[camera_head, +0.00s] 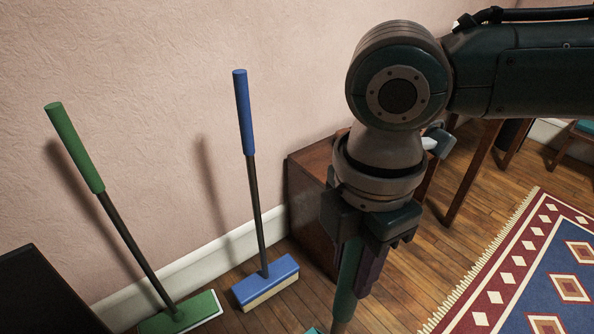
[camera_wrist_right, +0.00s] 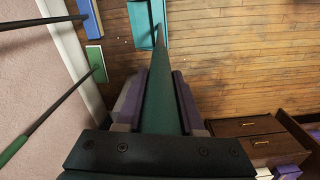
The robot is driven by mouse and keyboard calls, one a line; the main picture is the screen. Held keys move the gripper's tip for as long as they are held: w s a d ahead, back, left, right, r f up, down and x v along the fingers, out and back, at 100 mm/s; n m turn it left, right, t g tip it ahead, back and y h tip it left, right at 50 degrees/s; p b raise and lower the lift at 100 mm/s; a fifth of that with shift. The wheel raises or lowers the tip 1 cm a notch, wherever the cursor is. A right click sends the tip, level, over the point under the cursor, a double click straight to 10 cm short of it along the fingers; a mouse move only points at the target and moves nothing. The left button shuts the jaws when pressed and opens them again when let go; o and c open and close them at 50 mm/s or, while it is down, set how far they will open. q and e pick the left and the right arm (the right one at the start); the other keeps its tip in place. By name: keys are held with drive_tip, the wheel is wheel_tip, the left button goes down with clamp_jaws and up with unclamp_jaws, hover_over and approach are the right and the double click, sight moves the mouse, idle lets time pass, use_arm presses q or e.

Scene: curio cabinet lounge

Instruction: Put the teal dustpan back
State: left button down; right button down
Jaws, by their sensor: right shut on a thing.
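The teal dustpan shows in the head view as a long upright teal handle (camera_head: 346,285), with a sliver of its pan (camera_head: 313,331) at the bottom edge. My right gripper (camera_head: 354,255) points down and is shut on this handle. In the right wrist view the handle (camera_wrist_right: 162,95) runs between the fingers of my right gripper (camera_wrist_right: 160,108) to the teal pan (camera_wrist_right: 143,27) near the floor. I cannot tell whether the pan touches the floor. My left gripper is not in view.
A blue broom (camera_head: 262,225) and a green broom (camera_head: 125,235) stand by the pink wall (camera_head: 150,50), left of the dustpan. A brown wooden cabinet (camera_head: 308,205) is close behind my right gripper. A patterned rug (camera_head: 545,265) lies at right on the wood floor.

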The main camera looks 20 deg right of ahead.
drive_tip(key=shift+f, duration=0.15)
drive_tip(key=c, duration=0.5)
unclamp_jaws()
wheel_tip(320, 180, up, 12)
drive_tip(key=p, duration=0.3)
drive_tip(key=shift+p, duration=0.35)
drive_tip(key=s+a+f+m+t+y, duration=0.2)
drive_tip(key=s+a+m+y, duration=0.25)
drive_tip(key=a, duration=0.45)
drive_tip(key=s+d+f+m+h, duration=0.1)
drive_tip(key=s+d+m, duration=0.2)
drive_tip(key=d+m, duration=0.1)
drive_tip(key=s+d+f+m+t+h, duration=0.1)
drive_tip(key=s+d+m+h, duration=0.1)
drive_tip(key=d+m, duration=0.3)
drive_tip(key=s+d+f+m+h, duration=0.1)
drive_tip(key=s+d+m, duration=0.3)
drive_tip(key=shift+d+f+t, duration=0.25)
drive_tip(key=shift+d+t, duration=0.05)
